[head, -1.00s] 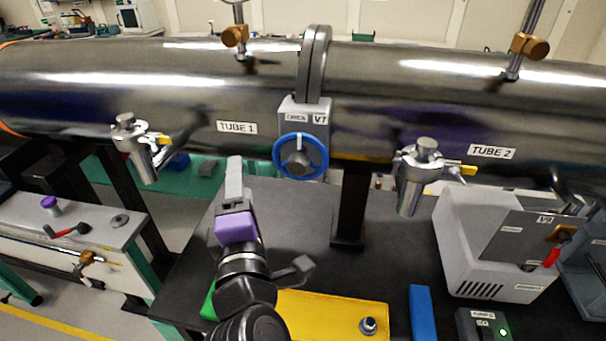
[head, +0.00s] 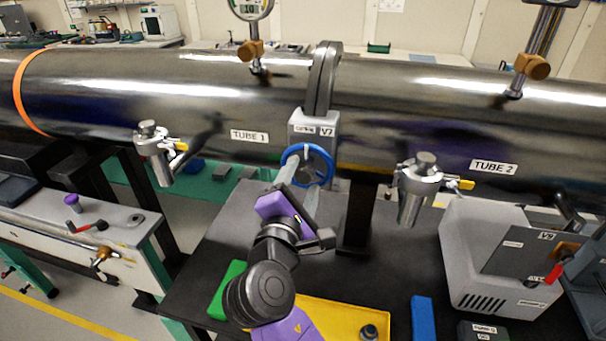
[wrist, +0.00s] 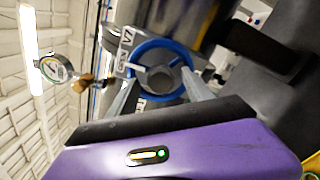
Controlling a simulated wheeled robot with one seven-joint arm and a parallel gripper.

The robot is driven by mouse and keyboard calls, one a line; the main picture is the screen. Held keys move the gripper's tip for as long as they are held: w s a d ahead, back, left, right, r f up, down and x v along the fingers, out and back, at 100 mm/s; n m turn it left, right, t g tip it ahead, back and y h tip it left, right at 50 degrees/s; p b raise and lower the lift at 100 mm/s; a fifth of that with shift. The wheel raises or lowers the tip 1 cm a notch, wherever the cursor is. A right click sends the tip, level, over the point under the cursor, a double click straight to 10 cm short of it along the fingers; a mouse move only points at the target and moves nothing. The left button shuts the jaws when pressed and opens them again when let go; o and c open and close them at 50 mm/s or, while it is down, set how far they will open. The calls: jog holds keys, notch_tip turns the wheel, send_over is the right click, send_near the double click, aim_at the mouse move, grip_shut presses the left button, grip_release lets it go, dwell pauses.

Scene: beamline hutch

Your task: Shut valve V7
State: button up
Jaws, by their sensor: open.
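Valve V7 has a blue handwheel (head: 322,165) on a grey body (head: 314,128) labelled V7, on the flange between tube 1 and tube 2. My gripper (head: 297,172) is at the left front of the handwheel in the head view and hides part of its rim. In the wrist view the blue handwheel (wrist: 186,62) lies ahead, with the open fingers (wrist: 160,95) to either side of its lower part and hub. I cannot tell whether the fingers touch the rim. A plate on the valve body reads OPEN in the wrist view (wrist: 121,62).
Tube 1 (head: 200,100) and tube 2 (head: 450,110) run across the scene, with yellow-handled side valves (head: 157,150) and (head: 418,185) below. A black table (head: 385,270) holds a yellow tray (head: 345,315), a blue block (head: 423,318), a green block (head: 228,288) and a grey pump box (head: 490,270).

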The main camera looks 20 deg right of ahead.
jog(key=shift+w+d, duration=0.3)
jog(key=shift+w, duration=0.05)
grip_shut()
